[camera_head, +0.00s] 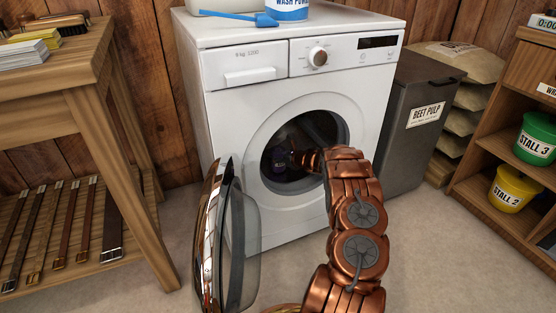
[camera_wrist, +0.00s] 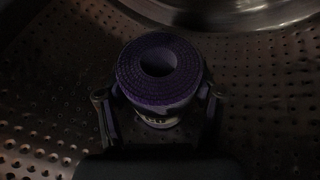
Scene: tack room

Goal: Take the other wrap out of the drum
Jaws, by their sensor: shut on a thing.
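The washing machine (camera_head: 232,112) stands with its round door (camera_head: 232,235) swung open to the left. My arm reaches through the opening into the dark drum (camera_head: 325,122). In the wrist view, a rolled purple wrap (camera_wrist: 160,75) with a pale label stands upright inside the perforated metal drum (camera_wrist: 55,95). My gripper (camera_wrist: 158,108) is shut on the wrap, one finger on each side of it. In the head view the wrap (camera_head: 279,164) shows dimly just inside the opening, with the gripper mostly in shadow. No second wrap shows in the drum.
A wooden bench (camera_head: 85,90) with straps on its low shelf stands at left. A dark beet pulp bin (camera_head: 415,125) is right of the machine. Shelves with a green bucket (camera_head: 535,140) and a yellow bucket (camera_head: 514,190) are far right.

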